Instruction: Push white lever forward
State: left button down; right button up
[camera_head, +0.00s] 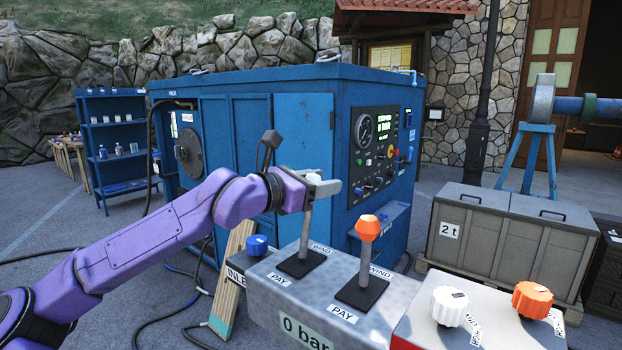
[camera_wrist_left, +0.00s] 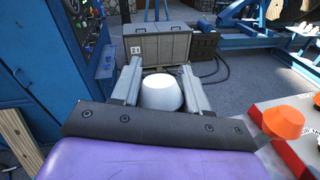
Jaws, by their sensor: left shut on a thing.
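The white lever is the left one of two on the grey control box (camera_head: 267,298); its grey shaft (camera_head: 306,232) rises from a black slot plate between labels WIND and PAY. It looks close to upright. My left gripper (camera_head: 322,187) is at its top and covers most of the knob. In the left wrist view the white knob (camera_wrist_left: 161,93) sits between the two fingers of my left gripper (camera_wrist_left: 158,82), which is shut on it. My right gripper is not in view.
An orange-knobbed lever (camera_head: 368,228) stands just right of the white one. A white dial (camera_head: 450,306) and an orange dial (camera_head: 532,299) sit on the panel at right. A blue power unit (camera_head: 240,150) with gauges stands behind. A grey crate (camera_head: 516,235) is at right.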

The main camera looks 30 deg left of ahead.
pick_arm(q)
jog(key=w, duration=0.1)
jog(key=f, duration=0.1)
jog(key=w+b, duration=0.1)
jog(key=shift+w+d+f+g, duration=0.2)
jog(key=shift+w+f+g, duration=0.1)
jog(key=shift+g, duration=0.1)
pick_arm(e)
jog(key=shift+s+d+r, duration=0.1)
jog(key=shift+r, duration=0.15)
pick_arm(q)
jog(key=c, duration=0.6)
grip_release()
jog(key=shift+a, duration=0.1)
pick_arm(e)
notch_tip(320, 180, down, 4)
jog(key=b, duration=0.4)
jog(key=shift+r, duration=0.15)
pick_arm(q)
jog(key=v, duration=1)
jog(key=shift+s+r, duration=0.1)
jog(key=shift+s, duration=0.1)
